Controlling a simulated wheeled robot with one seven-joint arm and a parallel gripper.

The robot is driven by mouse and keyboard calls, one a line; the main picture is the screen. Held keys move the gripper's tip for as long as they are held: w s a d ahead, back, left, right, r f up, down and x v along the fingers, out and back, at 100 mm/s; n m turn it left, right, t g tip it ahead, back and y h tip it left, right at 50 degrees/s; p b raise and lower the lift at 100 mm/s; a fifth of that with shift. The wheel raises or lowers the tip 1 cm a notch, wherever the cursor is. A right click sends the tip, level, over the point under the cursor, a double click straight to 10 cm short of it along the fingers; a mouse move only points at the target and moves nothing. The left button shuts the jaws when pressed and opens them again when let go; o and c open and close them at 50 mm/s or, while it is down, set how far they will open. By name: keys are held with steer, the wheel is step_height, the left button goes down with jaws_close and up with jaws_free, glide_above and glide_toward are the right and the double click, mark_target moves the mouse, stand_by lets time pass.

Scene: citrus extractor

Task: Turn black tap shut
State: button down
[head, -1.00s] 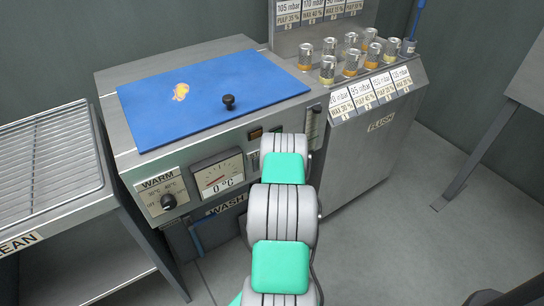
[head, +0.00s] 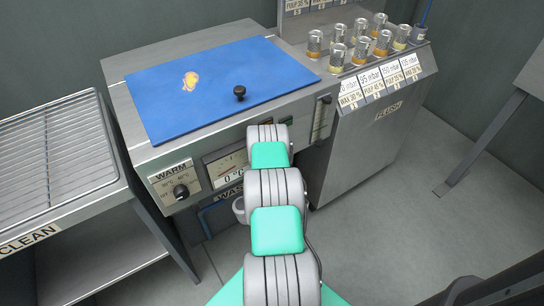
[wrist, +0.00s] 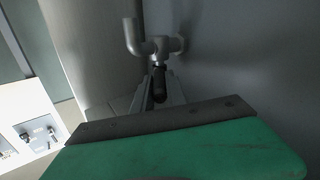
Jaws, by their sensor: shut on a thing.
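The black tap (wrist: 159,88) shows in the wrist view as a short dark handle below a grey metal pipe fitting. The fitting (wrist: 157,46) has a bent pipe end on its left and a short stub on its right. My gripper (wrist: 159,94) is shut on the black tap, with a finger on either side of the handle. The handle points from the fitting back toward my wrist. In the head view my own arm hides the gripper and the tap, in front of the machine.
The machine has a blue lid (head: 215,85) with a black knob (head: 240,93) and a WARM dial (head: 181,191) on its front. Several small jars stand on the right-hand unit (head: 375,130). A wire rack (head: 55,150) is at the left.

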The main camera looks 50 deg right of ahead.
steer(key=shift+w+r, duration=0.15)
steer(key=c, duration=1.6)
jaws_free()
steer(key=shift+o, duration=1.3)
